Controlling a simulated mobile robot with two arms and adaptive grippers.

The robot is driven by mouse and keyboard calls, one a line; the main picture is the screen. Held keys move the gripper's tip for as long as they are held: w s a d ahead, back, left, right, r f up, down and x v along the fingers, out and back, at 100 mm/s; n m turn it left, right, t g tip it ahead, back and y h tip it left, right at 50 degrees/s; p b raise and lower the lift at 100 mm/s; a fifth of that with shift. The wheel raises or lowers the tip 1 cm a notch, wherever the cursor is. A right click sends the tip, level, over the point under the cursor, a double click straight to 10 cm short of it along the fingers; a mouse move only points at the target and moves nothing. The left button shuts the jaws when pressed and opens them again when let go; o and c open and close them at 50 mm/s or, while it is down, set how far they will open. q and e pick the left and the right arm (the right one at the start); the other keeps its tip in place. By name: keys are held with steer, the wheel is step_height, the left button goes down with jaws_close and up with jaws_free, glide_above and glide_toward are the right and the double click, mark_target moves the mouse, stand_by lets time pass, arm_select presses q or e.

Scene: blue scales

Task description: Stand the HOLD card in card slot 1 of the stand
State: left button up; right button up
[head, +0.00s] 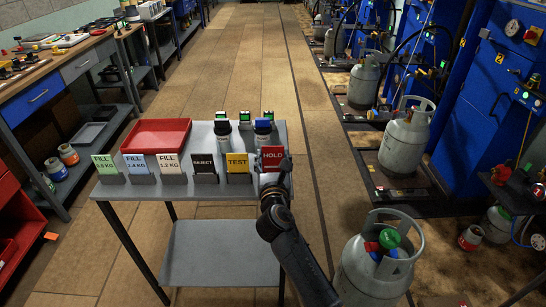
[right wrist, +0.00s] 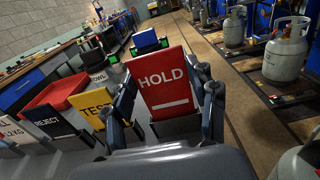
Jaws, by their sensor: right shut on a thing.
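The red HOLD card (head: 272,154) is upright at the right end of the row of cards along the cart's near edge. It also shows in the right wrist view (right wrist: 164,78), facing me with its lettering readable. My right gripper (head: 275,176) is shut on the HOLD card, with a finger at each side of it. A dark holder (right wrist: 174,127) shows below the card in the wrist view; I cannot tell whether the card rests in it. Slot numbers are not readable. My left gripper is out of view.
The yellow TEST card (head: 237,163), black REJECT card (head: 203,164) and several FILL cards (head: 104,164) stand to the left in grey holders. A red tray (head: 156,134) and bottles (head: 223,129) are behind. A gas cylinder (head: 375,266) stands on the floor at the right.

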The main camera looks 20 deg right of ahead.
steer(key=shift+f+b, duration=0.65)
steer(key=shift+f, duration=0.45)
stand_by(0.5)
steer(key=o, duration=1.1)
steer(key=v, duration=1.2)
